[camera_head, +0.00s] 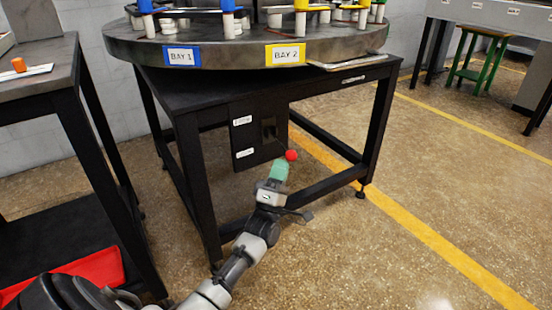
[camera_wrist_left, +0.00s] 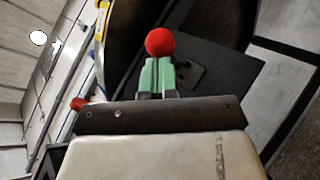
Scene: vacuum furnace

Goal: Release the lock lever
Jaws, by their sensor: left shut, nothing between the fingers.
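The lock lever has a red ball knob (camera_head: 291,155) at its end. It comes out of a dark slot in a black panel (camera_head: 244,138) under the round table, and its knob is low and to the right of the slot. My left gripper (camera_head: 279,169) has green fingers and is shut and empty, just below and left of the knob. In the left wrist view the knob (camera_wrist_left: 160,42) appears right beyond the closed fingertips (camera_wrist_left: 157,62); I cannot tell whether they touch. The lever's shaft is mostly hidden there. My right gripper is not in view.
The panel has two small white labels, too small to read. The black table frame (camera_head: 190,180) stands around it, with a round top marked BAY 1 (camera_head: 181,56) and BAY 2 (camera_head: 285,54). A dark side table (camera_head: 40,80) is at left.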

